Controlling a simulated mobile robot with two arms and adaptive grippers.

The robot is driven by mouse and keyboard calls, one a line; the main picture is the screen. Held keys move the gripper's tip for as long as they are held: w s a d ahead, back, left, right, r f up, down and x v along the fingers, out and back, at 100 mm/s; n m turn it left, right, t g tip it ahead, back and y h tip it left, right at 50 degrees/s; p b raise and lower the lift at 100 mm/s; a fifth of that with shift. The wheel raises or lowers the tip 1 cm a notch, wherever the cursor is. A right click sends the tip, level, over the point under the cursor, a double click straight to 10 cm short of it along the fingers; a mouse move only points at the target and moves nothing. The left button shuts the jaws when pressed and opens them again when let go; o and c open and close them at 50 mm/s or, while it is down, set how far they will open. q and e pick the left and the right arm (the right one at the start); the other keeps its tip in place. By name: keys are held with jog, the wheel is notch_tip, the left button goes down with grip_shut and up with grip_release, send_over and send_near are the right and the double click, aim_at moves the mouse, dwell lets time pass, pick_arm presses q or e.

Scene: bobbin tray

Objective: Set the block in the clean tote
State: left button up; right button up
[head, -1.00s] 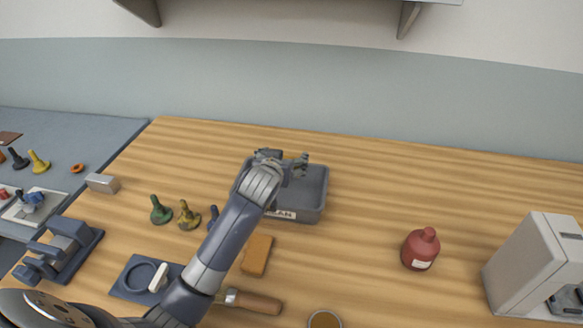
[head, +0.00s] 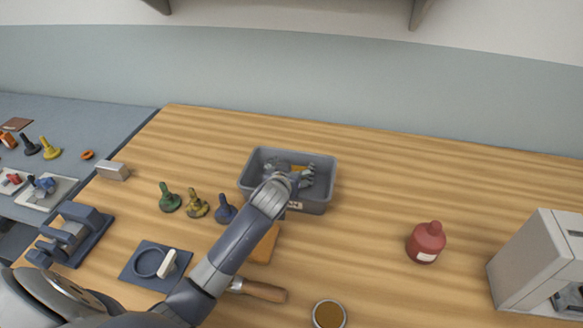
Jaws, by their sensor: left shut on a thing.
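The clean tote (head: 325,190) is a grey open bin on the wooden table, with a white label on its front that my arm partly covers. My left gripper (head: 296,172) is down in the tote's opening, shut on a small orange-yellow block (head: 298,168). Only a bit of that block shows between the fingers. I cannot tell whether it touches the tote floor. My right gripper is not in view.
Green (head: 169,197), yellow (head: 196,204) and blue (head: 226,209) bobbin-like pieces stand left of the tote. An orange slab (head: 266,244) lies partly behind my forearm. A red bottle (head: 427,243) stands right, with clear table between it and the tote.

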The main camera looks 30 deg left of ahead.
pick_arm(q)
jog(key=o, duration=2.1)
jog(key=shift+s, duration=0.1)
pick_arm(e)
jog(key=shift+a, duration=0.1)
pick_arm(q)
jog(key=shift+r, duration=0.1)
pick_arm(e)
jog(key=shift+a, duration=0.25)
pick_arm(q)
jog(key=v, duration=1.2)
jog(key=shift+a+b, duration=0.1)
jog(key=shift+b, duration=0.3)
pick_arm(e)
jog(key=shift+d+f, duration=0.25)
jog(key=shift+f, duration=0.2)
